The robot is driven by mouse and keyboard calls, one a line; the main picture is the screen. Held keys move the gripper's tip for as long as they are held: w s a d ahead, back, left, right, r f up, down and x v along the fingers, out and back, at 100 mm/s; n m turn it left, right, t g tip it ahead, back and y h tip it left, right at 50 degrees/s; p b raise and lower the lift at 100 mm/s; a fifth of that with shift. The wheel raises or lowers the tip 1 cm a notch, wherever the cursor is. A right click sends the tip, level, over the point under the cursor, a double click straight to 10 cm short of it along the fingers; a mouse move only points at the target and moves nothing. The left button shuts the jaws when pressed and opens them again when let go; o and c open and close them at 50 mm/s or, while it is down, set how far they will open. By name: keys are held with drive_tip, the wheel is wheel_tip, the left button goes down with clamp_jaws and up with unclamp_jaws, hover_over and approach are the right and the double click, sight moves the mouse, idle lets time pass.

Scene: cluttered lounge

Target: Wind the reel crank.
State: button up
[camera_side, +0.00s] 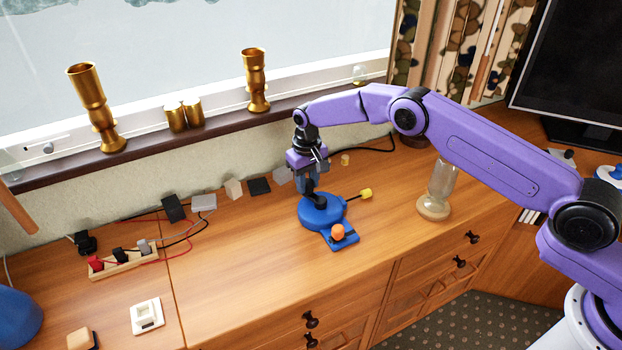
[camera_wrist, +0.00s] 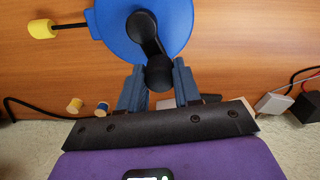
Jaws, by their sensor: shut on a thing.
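The blue reel (camera_side: 318,218) sits on the wooden cabinet top. Its base has an orange ball (camera_side: 338,231) at the front, and a rod with a yellow end (camera_side: 366,194) sticks out to the right. In the wrist view the blue disc (camera_wrist: 108,22) carries a black crank arm (camera_wrist: 146,38) ending in a round black knob (camera_wrist: 158,73). My gripper (camera_side: 308,192) points down at the back left of the reel. In the wrist view my gripper (camera_wrist: 160,70) is shut on the knob, one finger on each side. The ball is out of the wrist view.
An hourglass-like glass (camera_side: 437,187) stands right of the reel. Small blocks (camera_side: 259,186) and a black cable (camera_side: 375,149) lie behind it along the wall. A power strip (camera_side: 122,260) with wires is at left. Cabinet top between strip and reel is clear.

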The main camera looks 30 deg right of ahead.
drive_tip(key=n, duration=0.1)
drive_tip(key=a+n, duration=0.1)
drive_tip(key=n, duration=0.1)
drive_tip(key=s+n, duration=0.1)
drive_tip(key=shift+a+n, duration=0.25)
drive_tip(key=shift+n, duration=0.05)
drive_tip(key=shift+s+a+n, duration=0.25)
drive_tip(key=shift+s+n, duration=0.15)
drive_tip(key=shift+n, duration=0.7)
drive_tip(key=shift+s+a+n, duration=0.2)
drive_tip(key=shift+s+n, duration=0.15)
drive_tip(key=shift+n, duration=0.75)
drive_tip(key=o, duration=1.1)
drive_tip(key=shift+c, duration=0.2)
wheel_tip(320, 180, up, 18)
drive_tip(key=shift+f, duration=0.25)
